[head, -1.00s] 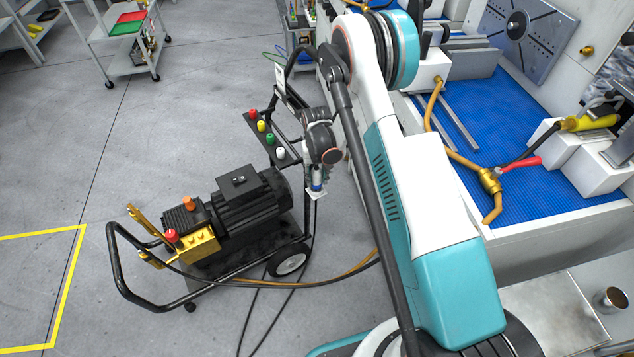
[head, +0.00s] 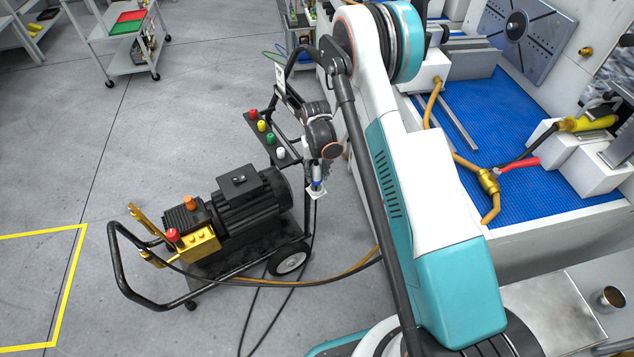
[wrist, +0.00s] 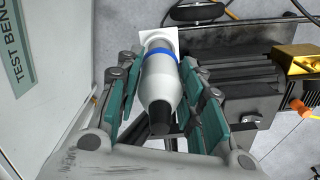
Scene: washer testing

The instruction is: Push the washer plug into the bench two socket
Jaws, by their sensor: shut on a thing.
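The washer plug (wrist: 160,88) is a pale grey, bottle-shaped body with a blue ring and a dark end, seen in the middle of the wrist view. A white square plate (wrist: 159,37) shows at its far end; I cannot tell whether it belongs to the plug. My gripper (wrist: 161,68) is shut on the plug, with teal-padded fingers on both sides. In the head view, my gripper (head: 317,176) hangs between the pump cart and the bench, with the plug's blue part and white plate showing below. I cannot make out the bench two socket in either view.
A black pump cart (head: 240,205) stands left of my gripper, with hoses trailing on the floor. A bench with a blue mat (head: 520,120) stands at the right. A panel lettered "TEST BENCH" (wrist: 20,55) is close at left in the wrist view.

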